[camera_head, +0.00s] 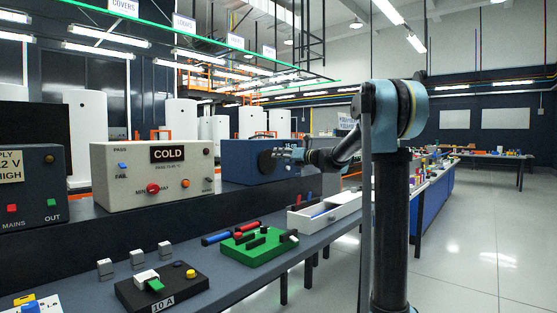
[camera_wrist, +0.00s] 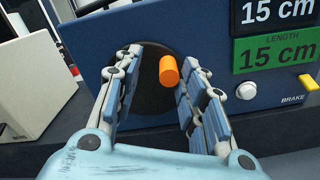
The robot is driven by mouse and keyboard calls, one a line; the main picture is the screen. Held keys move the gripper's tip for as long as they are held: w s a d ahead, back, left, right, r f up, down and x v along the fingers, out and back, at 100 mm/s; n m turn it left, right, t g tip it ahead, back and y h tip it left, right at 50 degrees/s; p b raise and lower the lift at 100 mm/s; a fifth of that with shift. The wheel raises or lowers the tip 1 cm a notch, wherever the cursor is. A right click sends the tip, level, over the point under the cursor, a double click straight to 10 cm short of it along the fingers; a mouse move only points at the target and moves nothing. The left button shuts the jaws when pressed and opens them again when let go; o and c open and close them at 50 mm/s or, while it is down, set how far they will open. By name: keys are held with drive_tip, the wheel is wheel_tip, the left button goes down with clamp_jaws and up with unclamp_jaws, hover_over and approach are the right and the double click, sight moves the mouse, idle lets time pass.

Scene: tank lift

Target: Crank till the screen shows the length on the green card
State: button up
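The blue crank box (camera_wrist: 100,62) fills the wrist view, with a dark round crank disc (camera_wrist: 152,100) and an orange crank knob (camera_wrist: 169,70) on it. The screen (camera_wrist: 278,12) reads 15 cm. The green card (camera_wrist: 273,53) below it says LENGTH 15 cm. My gripper (camera_wrist: 160,62) is open in front of the disc; the knob shows between its fingertips, nearer the right finger, with a clear gap on the left. Contact with the knob cannot be told.
A white round button (camera_wrist: 246,91) and a yellow BRAKE lever (camera_wrist: 308,82) are right of the disc. The cream COLD box (camera_head: 130,180) stands left of the blue box. A green block tray (camera_head: 243,257) and a white bin (camera_head: 345,208) lie on the bench in front.

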drive_tip(key=v, duration=0.9)
drive_tip(key=shift+d, duration=0.2)
drive_tip(key=shift+s+f, duration=0.1)
drive_tip(key=shift+s, duration=0.1)
